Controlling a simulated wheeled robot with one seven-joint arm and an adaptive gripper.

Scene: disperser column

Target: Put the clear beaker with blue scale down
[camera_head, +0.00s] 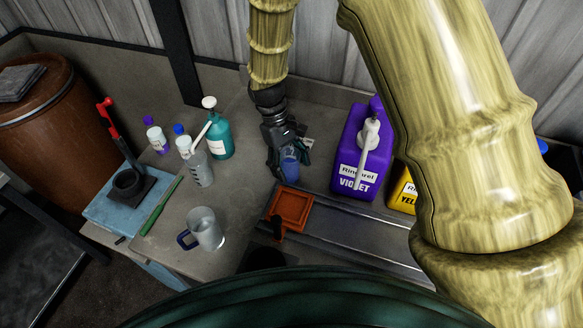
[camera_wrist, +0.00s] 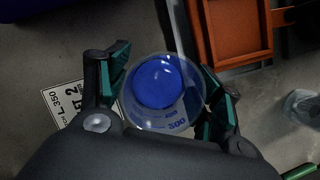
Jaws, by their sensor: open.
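The clear beaker with blue scale (camera_wrist: 186,108) stands between my open fingers in the wrist view. In the head view the beaker (camera_head: 289,166) stands on the grey worktop below my gripper (camera_head: 288,158), left of the violet jug. Whether a pad touches the beaker is hard to tell.
An orange tray (camera_head: 291,207) lies just in front of the beaker. A violet jug (camera_head: 356,160) and a yellow jug (camera_head: 403,192) stand right. A clear jug with blue handle (camera_head: 206,229), another clear beaker (camera_head: 200,170), a teal bottle (camera_head: 220,136) and a green stick (camera_head: 163,205) are left.

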